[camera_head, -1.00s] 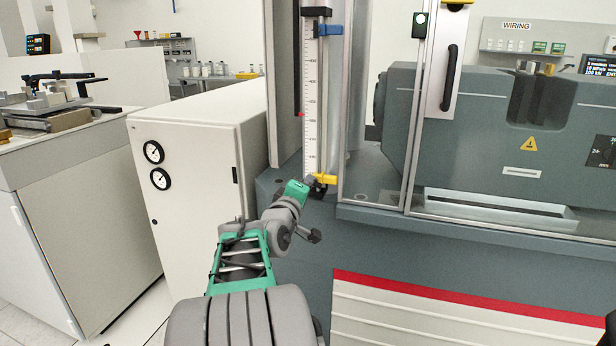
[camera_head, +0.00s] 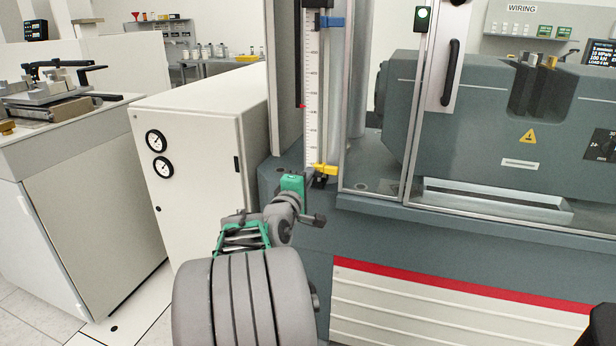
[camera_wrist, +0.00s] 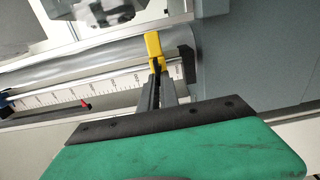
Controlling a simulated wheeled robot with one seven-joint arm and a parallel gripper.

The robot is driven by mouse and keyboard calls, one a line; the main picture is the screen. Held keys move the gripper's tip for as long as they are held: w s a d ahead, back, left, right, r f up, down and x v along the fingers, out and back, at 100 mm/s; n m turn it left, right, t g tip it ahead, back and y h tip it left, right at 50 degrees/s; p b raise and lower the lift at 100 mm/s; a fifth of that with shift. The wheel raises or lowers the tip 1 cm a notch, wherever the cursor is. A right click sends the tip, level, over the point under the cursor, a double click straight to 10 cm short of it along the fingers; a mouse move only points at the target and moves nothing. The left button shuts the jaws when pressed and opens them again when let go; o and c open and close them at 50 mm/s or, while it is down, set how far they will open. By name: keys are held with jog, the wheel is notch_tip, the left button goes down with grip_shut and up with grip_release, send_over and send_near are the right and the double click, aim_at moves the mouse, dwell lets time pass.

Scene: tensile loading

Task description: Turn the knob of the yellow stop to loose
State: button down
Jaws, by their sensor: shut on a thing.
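The yellow stop (camera_head: 324,169) sits at the low end of the upright white scale (camera_head: 311,95). It also shows in the wrist view (camera_wrist: 154,46), beside the scale's end. My gripper (camera_head: 320,183) is at the yellow stop, with its dark fingers (camera_wrist: 158,88) reaching up to the stop's near end. The fingers are shut on the knob, which they and the stop hide almost wholly. I cannot see which way the knob is turned.
A blue stop (camera_head: 331,22) is high on the scale, and a small red pointer (camera_head: 300,106) is at its left edge. A clear door frame (camera_head: 408,150) stands close on the right. A white cabinet (camera_head: 190,170) with gauges stands on the left.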

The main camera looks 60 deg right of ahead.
jog(key=c, duration=1.6)
grip_release()
jog(key=s+a, duration=0.1)
jog(key=a, duration=0.6)
jog(key=shift+a+p, duration=0.35)
jog(key=shift+p, duration=0.05)
jog(key=shift+s, duration=0.1)
